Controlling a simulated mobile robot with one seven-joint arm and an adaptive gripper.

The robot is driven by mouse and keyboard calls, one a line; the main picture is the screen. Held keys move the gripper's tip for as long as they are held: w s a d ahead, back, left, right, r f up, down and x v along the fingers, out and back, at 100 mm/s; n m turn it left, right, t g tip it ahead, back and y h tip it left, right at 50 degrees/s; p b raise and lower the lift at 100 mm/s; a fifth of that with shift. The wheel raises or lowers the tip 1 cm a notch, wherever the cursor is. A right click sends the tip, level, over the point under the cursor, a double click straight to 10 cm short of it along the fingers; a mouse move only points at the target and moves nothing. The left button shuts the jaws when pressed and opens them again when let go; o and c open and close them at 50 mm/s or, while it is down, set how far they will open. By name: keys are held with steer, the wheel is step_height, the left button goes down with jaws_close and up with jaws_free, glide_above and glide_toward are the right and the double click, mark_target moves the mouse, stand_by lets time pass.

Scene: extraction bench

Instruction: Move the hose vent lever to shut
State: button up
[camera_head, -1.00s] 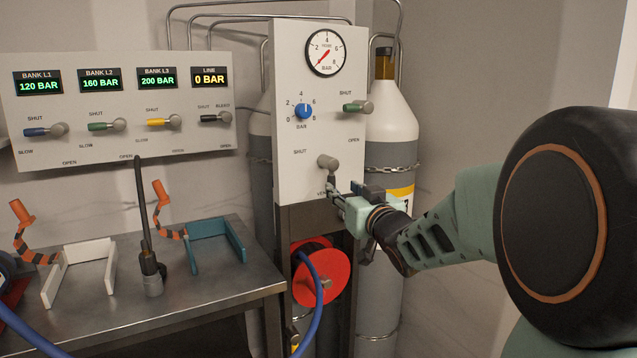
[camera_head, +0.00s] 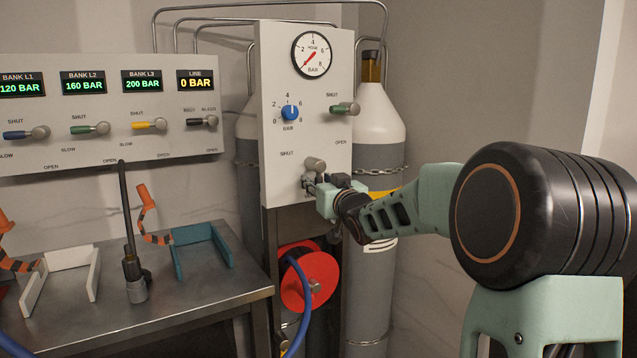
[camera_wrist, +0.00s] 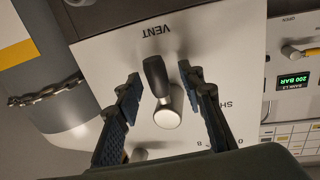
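The hose vent lever has a grey round hub (camera_head: 315,165) low on the white regulator panel. Its black handle (camera_wrist: 156,76) shows in the wrist view and points toward the VENT label (camera_wrist: 156,30). The SHUT label (camera_head: 287,154) is to the upper left of the hub in the head view. My gripper (camera_head: 311,183) is at the panel, just below the hub. In the wrist view my gripper (camera_wrist: 160,80) is open, with one finger on each side of the handle and gaps visible. In the head view the fingers mostly hide the handle.
A blue BAR knob (camera_head: 289,113), a green lever (camera_head: 344,109) and a gauge (camera_head: 318,54) are above on the panel. A red hose reel (camera_head: 309,278) is below. A gas cylinder (camera_head: 376,205) stands close behind my gripper. A bench (camera_head: 190,300) is at left.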

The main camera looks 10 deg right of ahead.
jaws_close()
